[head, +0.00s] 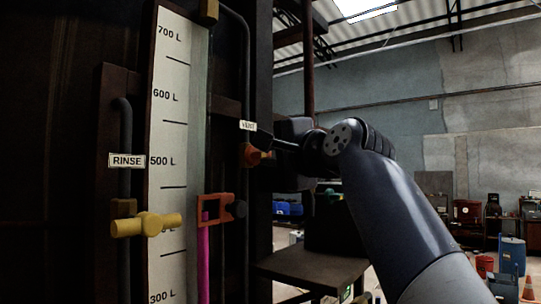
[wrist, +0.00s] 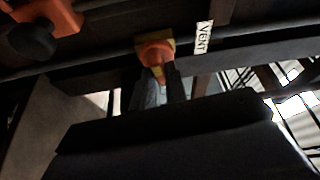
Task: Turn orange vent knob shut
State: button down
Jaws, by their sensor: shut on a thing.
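The orange vent knob (head: 256,155) sits on a dark vertical pipe, just under the VENT label (head: 248,126). In the wrist view the orange knob (wrist: 156,56) has a yellowish base behind it, and the VENT label (wrist: 203,38) is to its right. My gripper (head: 270,146) reaches the knob from the right. In the wrist view its two dark fingers (wrist: 160,84) are shut on the knob, one on each side. The fingertips hide part of the knob, and I cannot tell exactly how far it is turned.
Left of the knob is a white level scale (head: 172,130) marked in litres. An orange clamp (head: 222,208) with a magenta tube is below, and a yellow RINSE valve handle (head: 146,224) sits lower left. A dark table (head: 310,268) stands below my arm.

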jog(key=shift+m, duration=0.6)
jog(key=shift+g, duration=0.3)
jog(key=c, duration=1.4)
grip_release()
jog(key=shift+c, duration=0.2)
jog(key=b+v, duration=0.3)
jog(key=v, duration=0.7)
jog(key=shift+s, duration=0.4)
jog(key=shift+d+r, duration=0.1)
